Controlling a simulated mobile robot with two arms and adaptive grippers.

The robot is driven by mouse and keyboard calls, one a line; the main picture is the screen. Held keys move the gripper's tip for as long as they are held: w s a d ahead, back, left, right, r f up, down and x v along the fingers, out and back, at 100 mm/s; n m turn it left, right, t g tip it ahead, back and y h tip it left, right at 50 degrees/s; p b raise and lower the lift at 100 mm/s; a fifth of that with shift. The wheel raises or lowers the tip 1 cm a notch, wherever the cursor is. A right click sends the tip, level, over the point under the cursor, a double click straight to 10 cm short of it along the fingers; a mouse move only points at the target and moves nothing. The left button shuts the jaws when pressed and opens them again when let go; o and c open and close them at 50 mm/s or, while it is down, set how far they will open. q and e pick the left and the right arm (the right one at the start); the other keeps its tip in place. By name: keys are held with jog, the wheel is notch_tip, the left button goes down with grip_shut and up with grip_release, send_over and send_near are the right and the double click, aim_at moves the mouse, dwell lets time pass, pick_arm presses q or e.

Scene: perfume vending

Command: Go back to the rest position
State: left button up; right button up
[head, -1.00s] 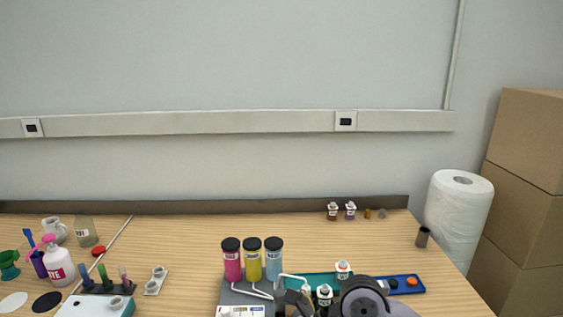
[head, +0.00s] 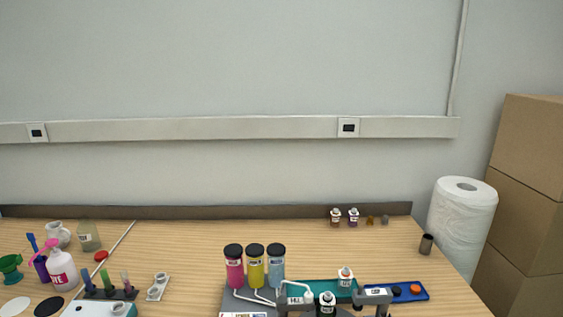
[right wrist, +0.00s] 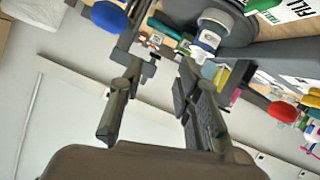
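My right gripper (right wrist: 160,110) shows in the right wrist view with its two fingers spread apart and nothing between them. I cannot make it out in the head view. My left gripper is in neither view. In the head view a small white-capped bottle (head: 346,276) stands at the teal tray (head: 315,287), and another white-capped bottle (head: 327,303) is at the front edge of the picture. Pink (head: 234,268), yellow (head: 256,268) and light blue (head: 277,268) black-capped cylinders stand upright to their left.
A blue tray (head: 421,291) holds an orange cap (head: 415,290). A pump bottle (head: 61,267) and small vessels crowd the left. The table's middle back is clear.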

jog(key=s+f+g, duration=0.1)
jog(key=s+f, duration=0.1)
jog(key=s+d+f+g, duration=0.1)
jog(key=s+f+g, duration=0.1)
jog(key=s+f, duration=0.1)
jog(key=s+f+g, duration=0.1)
jog(key=s+f, duration=0.1)
jog(key=shift+s+d+f+m+g, duration=0.2)
jog(key=shift+s+f+m+g, duration=0.1)
jog(key=shift+s+f+m, duration=0.1)
jog(key=s+f+g+y, duration=0.1)
jog(key=s+f+g, duration=0.2)
jog(key=s, duration=0.3)
jog(key=s+f+g, duration=0.3)
jog(key=s, duration=0.3)
notch_tip(320, 180, down, 26)
jog(key=s, duration=0.1)
jog(key=s+d+f+g, duration=0.1)
jog(key=s+d+f, duration=0.1)
jog(key=s+f, duration=1.3)
jog(key=shift+s+d+f+n+g, duration=0.3)
jog(key=shift+s+d+f+g, duration=0.1)
jog(key=shift+s, duration=0.5)
